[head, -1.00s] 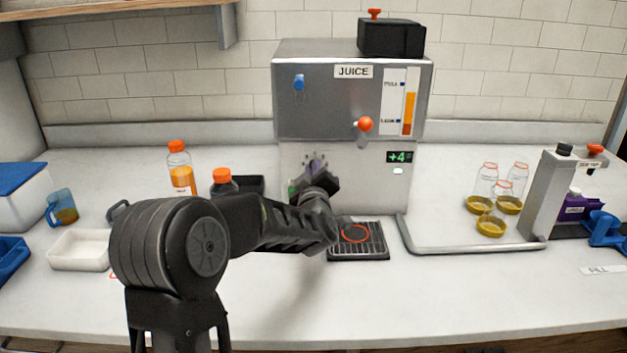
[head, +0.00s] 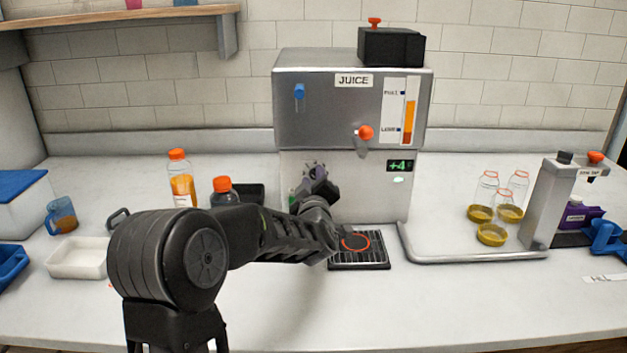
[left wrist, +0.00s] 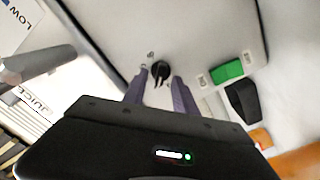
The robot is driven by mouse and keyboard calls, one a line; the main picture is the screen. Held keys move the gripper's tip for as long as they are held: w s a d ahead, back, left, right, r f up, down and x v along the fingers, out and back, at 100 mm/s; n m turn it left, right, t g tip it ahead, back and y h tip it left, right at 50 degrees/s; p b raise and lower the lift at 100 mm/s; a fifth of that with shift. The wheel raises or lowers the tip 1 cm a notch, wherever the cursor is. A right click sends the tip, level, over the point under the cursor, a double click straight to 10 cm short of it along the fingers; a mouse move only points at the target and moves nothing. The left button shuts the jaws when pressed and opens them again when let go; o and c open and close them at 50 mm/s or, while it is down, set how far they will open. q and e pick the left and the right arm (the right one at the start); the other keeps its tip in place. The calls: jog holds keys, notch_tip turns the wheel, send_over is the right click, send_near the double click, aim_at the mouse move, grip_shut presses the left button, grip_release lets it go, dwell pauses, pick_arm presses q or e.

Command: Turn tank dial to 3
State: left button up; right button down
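The juice machine (head: 345,110) stands against the back wall with a "JUICE" label and a level gauge (head: 408,112). In the left wrist view a small black dial (left wrist: 160,71) sits on its pale front panel. My left gripper (left wrist: 158,80) is open, with one finger on each side of the dial near its lower edge. I cannot tell whether the fingers touch it. In the head view my left gripper (head: 314,180) is at the lower left of the machine's front and hides the dial. The number the dial points to is unreadable. My right gripper is out of view.
A green button (left wrist: 227,71) is beside the dial. A drip tray (head: 358,262) lies below. Orange-capped bottles (head: 181,180) stand left of the machine. Small jars (head: 487,187) and a grey capping stand (head: 545,200) are to the right. The counter's front is clear.

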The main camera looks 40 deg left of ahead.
pick_arm(q)
jog(key=v, duration=0.7)
jog(key=shift+s+d, duration=0.25)
jog(key=shift+s, duration=0.05)
